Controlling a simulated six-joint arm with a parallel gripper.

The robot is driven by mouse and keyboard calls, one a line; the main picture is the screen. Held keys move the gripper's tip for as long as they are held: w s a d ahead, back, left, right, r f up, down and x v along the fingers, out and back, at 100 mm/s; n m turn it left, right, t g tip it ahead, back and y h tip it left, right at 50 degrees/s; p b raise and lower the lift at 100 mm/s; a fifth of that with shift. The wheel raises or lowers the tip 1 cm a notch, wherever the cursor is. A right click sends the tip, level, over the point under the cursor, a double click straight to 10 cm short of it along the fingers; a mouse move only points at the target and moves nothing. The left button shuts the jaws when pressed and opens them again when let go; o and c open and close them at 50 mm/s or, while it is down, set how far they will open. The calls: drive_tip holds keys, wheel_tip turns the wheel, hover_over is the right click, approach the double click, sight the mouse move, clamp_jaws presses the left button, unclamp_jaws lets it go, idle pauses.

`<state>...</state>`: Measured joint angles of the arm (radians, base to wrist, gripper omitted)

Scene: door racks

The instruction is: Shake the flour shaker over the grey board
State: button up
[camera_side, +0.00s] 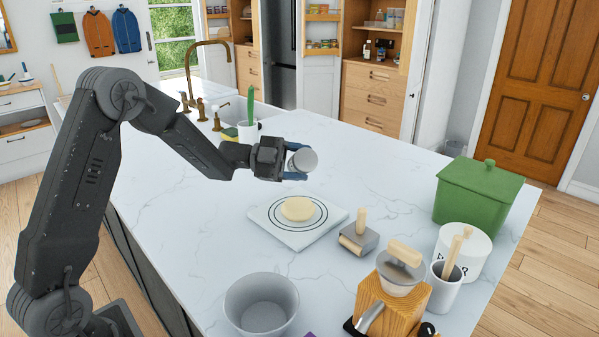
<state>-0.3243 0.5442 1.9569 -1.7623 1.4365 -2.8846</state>
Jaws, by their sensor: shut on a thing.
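The flour shaker (304,160) is a small pale grey cylinder. It is held tilted, with one round end turned to the right of the picture. My gripper (294,163) is shut on it, with blue fingers above and below it. The shaker is in the air above the counter, around the far edge of the board in the picture; its exact height is hard to tell. The grey board (279,234) is a pale square with dark rings, lying flat on the counter. A round, pale yellow dough piece (298,208) sits at its middle. No falling flour is visible.
Right of the board stand a metal scraper with a wooden handle (358,238), a wooden mill (392,295), a utensil cup (445,288), a white jar (467,250) and a green bin (476,195). A grey bowl (261,304) is in front.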

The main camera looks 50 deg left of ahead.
drive_tip(key=shift+f, duration=1.45)
drive_tip(key=shift+r, duration=0.1)
drive_tip(key=shift+r, duration=1.45)
drive_tip(key=shift+f, duration=1.55)
